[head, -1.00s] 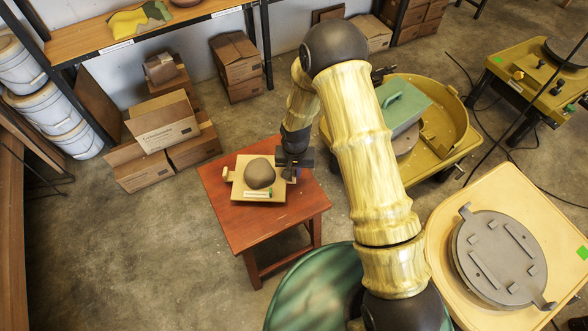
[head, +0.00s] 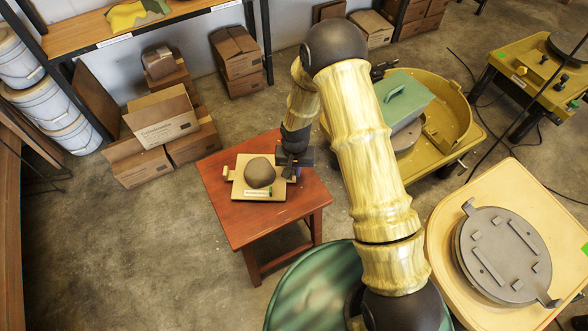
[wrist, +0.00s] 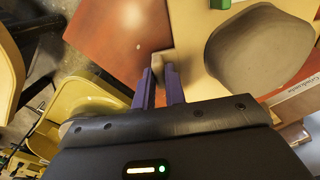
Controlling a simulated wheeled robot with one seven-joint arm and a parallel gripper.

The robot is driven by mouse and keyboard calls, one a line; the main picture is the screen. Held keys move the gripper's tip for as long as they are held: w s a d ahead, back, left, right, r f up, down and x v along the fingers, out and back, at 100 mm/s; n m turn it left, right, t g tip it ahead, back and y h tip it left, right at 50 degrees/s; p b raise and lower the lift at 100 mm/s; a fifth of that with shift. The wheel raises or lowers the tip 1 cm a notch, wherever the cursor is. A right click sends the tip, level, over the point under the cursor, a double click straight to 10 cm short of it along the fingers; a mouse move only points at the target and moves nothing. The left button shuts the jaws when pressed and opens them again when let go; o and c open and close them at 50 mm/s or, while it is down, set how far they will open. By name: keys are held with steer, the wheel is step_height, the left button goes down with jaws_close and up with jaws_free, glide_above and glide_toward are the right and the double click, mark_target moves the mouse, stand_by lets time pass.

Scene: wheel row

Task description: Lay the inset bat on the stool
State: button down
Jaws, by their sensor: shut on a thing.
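The inset bat (head: 279,193) is a cream square board with small tabs at its sides. A brown rounded lump of clay (head: 260,173) and a white label strip are on it. The bat lies flat over the top of the red stool (head: 238,234), roughly at its middle; whether it touches the stool cannot be told. My gripper (head: 290,174) is at the bat's right side. In the wrist view my gripper's purple fingers (wrist: 160,80) are closed on the bat's tab (wrist: 162,58). The clay (wrist: 256,46) and the red stool top (wrist: 120,35) also show there.
A green round-topped drum (head: 312,290) stands close in front of the stool. A yellow wheel basin with a green box (head: 402,98) is behind right, and a cream wheel with a grey round head (head: 503,255) is at right. Cardboard boxes (head: 160,122) stand behind left.

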stand_by(0.3)
steer(key=c, duration=1.5)
jaws_free()
steer(key=shift+o, duration=0.7)
steer(key=shift+r+p, duration=2.25)
steer(key=shift+r, duration=0.8)
